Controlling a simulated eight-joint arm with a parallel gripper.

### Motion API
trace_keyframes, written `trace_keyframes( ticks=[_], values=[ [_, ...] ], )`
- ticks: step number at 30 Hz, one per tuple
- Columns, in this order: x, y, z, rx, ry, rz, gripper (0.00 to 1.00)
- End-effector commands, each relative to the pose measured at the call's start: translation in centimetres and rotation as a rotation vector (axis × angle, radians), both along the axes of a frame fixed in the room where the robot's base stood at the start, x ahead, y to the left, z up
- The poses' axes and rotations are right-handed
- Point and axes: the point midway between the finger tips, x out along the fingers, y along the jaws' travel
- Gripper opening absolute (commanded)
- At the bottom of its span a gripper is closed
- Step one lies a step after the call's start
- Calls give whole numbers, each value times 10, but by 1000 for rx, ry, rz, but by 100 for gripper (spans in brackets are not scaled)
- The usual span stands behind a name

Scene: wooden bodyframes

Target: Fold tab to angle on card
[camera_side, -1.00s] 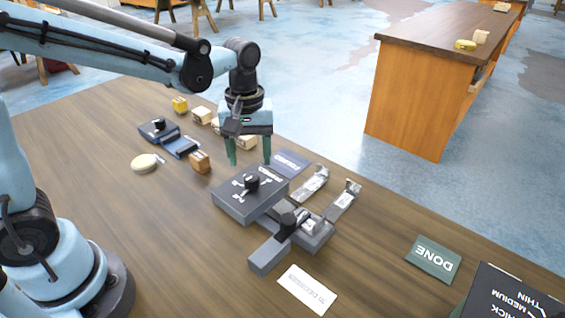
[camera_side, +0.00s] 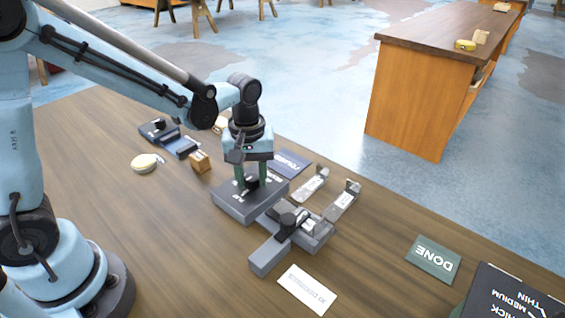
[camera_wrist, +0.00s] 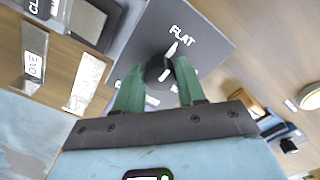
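A dark grey dial box (camera_side: 232,203) stands on the table, with a black knob (camera_side: 251,181) on top; in the wrist view the knob (camera_wrist: 160,69) has a white pointer and the word FLAT is beyond it. My gripper (camera_side: 250,178) is low over the box. Its green fingers (camera_wrist: 158,68) are open, one on each side of the knob, with gaps showing. A white card (camera_side: 307,290) with print, apparently an angle in degrees, lies in front. Two metal strips with raised ends (camera_side: 313,186) (camera_side: 343,201) lie behind the fixture.
A green DONE mat (camera_side: 435,259) lies at right, near a dark THIN/MEDIUM board (camera_side: 510,297). A dark blue mat (camera_side: 291,162) is behind the box. A blue device (camera_side: 170,140), a wooden block (camera_side: 200,162) and a round cream item (camera_side: 144,163) are at left.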

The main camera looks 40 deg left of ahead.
Motion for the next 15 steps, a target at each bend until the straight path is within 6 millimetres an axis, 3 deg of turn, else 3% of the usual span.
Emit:
trace_keyframes(
  ticks=[1, 6, 15],
  values=[
    [0, 0, 0, 0, 0, 0, 31],
    [0, 0, 0, 0, 0, 0, 5],
    [0, 0, 0, 1, 1, -35, 4]
  ],
)
